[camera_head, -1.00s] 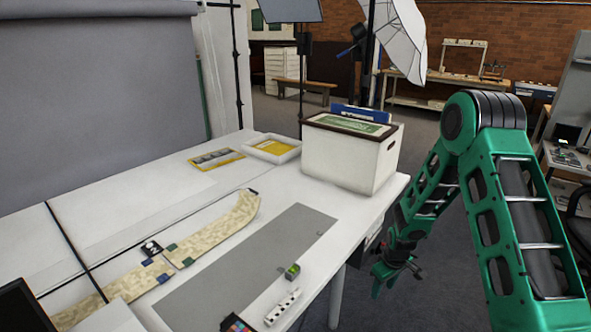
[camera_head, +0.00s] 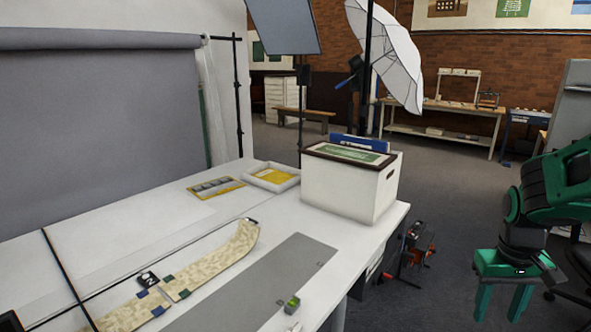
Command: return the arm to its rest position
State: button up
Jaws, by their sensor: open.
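My green arm (camera_head: 553,188) is folded at the right edge of the head view, off the table's right side. My gripper (camera_head: 502,306) hangs below it with two green fingers pointing down. The fingers are apart and nothing shows between them. The fingertips are near the bottom of the picture, over the dark floor and well clear of the white table (camera_head: 335,262). The upper part of the arm is cut off by the picture's edge.
A white archival box (camera_head: 345,186) with a green-labelled item on top stands at the table's far right corner. A tray (camera_head: 272,177) with yellow contents, a grey mat (camera_head: 245,290) and a curved beige strip (camera_head: 200,273) lie on the table. A red-and-black stand (camera_head: 412,250) is beside the table.

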jog(key=s+a+r+m, duration=0.1)
jog(key=s+r+m, duration=0.1)
jog(key=s, duration=0.6)
jog(key=s+r+m+y, duration=0.1)
jog(key=s+r+m, duration=0.1)
jog(key=s, duration=0.6)
jog(key=shift+a+r, duration=0.35)
jog(key=shift+r, duration=0.15)
jog(key=shift+w+f, duration=0.25)
jog(key=shift+w, duration=0.4)
